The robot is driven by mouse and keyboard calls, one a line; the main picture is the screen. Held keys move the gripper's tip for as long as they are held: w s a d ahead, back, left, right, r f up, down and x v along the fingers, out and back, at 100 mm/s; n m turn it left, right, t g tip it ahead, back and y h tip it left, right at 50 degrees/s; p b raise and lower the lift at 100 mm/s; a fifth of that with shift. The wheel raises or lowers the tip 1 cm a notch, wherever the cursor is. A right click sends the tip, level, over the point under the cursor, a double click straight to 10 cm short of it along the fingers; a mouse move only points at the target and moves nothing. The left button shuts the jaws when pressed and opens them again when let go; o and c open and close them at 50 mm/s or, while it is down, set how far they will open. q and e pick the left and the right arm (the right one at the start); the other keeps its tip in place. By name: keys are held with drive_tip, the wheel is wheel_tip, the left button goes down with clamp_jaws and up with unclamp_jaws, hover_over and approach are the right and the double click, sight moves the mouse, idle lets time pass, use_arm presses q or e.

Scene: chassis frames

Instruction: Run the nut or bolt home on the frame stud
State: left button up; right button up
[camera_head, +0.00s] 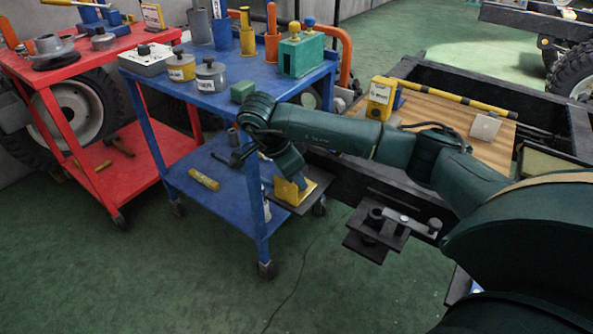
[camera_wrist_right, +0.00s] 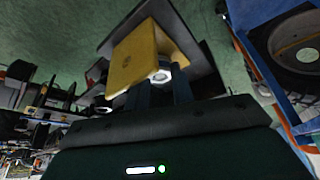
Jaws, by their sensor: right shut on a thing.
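My right gripper (camera_head: 288,174) reaches in from the right in the head view and points down at a yellow block (camera_head: 293,191) on a dark plate beside the frame. In the right wrist view the yellow block (camera_wrist_right: 137,58) stands on the dark plate (camera_wrist_right: 182,24). A silver hex nut or bolt head (camera_wrist_right: 161,75) shows at the block's side, between the fingers of my right gripper (camera_wrist_right: 163,88), which is shut on it. The stud itself is hidden, and I cannot tell how far the nut sits on it. My left gripper is not in view.
A blue cart (camera_head: 222,97) with canisters and a green box (camera_head: 302,55) stands close behind the gripper. A red cart (camera_head: 70,68) is at left. The dark chassis frame (camera_head: 440,75) with a wooden deck (camera_head: 450,115) lies right. Green floor is clear in front.

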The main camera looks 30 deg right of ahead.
drive_tip(key=shift+m, duration=0.4)
drive_tip(key=shift+w+r+m+g+p, duration=0.1)
drive_tip(key=shift+r+m+g+p, duration=0.1)
drive_tip(key=shift+m+g+p, duration=0.5)
drive_tip(key=shift+m, duration=1)
drive_tip(key=m, duration=0.1)
drive_tip(key=m+g+y, duration=0.1)
drive_tip(key=shift+w+d+f+m, duration=0.1)
drive_tip(key=shift+f+m, duration=0.05)
drive_tip(key=shift+m, duration=0.15)
